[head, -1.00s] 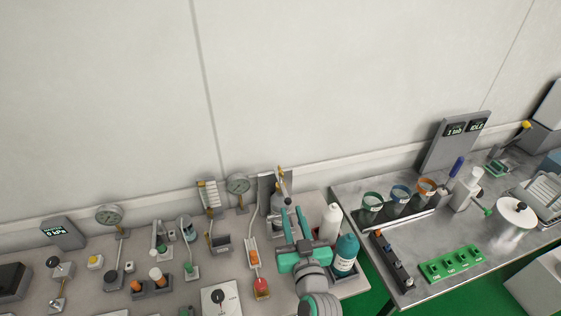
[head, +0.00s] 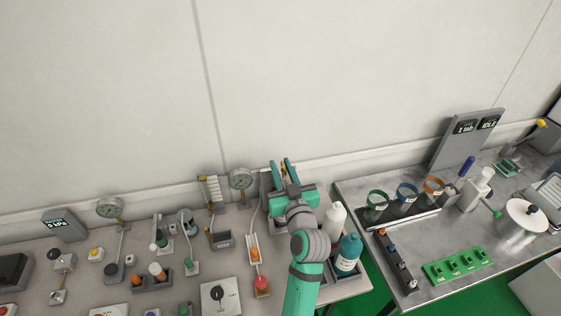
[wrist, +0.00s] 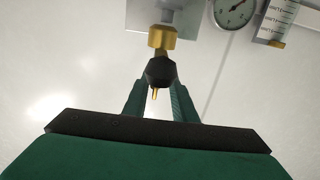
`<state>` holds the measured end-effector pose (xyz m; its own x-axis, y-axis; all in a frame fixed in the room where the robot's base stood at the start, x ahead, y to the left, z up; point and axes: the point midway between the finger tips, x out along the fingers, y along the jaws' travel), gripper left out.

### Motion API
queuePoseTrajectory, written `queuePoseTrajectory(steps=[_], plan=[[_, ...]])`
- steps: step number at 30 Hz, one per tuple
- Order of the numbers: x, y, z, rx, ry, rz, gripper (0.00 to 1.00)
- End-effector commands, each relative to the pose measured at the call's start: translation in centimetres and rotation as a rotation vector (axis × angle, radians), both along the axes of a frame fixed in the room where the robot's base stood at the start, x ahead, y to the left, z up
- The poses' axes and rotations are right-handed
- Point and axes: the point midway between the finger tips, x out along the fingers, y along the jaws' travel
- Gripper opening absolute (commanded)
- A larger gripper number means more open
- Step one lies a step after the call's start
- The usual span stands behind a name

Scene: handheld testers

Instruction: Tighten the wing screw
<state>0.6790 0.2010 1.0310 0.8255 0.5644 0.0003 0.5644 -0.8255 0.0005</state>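A black fitting (wrist: 161,72) with a brass collar (wrist: 162,37) and a thin yellow tip (wrist: 154,95) juts from a grey plate (wrist: 170,18) in the wrist view. I cannot make out wings, so I cannot tell which part is the wing screw. My gripper (wrist: 159,88) has its two green fingers apart, one either side of the black fitting. Contact is not clear. In the head view my gripper (head: 282,165) is raised at the grey stand (head: 265,183) at the back of the bench, and hides most of it.
A dial gauge (head: 240,179) stands just left of my gripper. A white bottle (head: 335,221) and a teal bottle (head: 347,254) stand to the right. A second table (head: 405,237) is farther right.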

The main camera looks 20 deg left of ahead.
Motion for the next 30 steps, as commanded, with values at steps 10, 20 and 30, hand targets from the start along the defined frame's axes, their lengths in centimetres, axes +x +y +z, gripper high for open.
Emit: queuePoseTrajectory(steps=[10,20,30], plan=[[2.5,1.0,0.0,0.001,0.001,-0.008,0.23],[2.6,1.0,0.0,0.001,0.001,-0.009,0.07],[2.5,1.2,-0.1,-0.001,0.001,-0.01,0.0]])
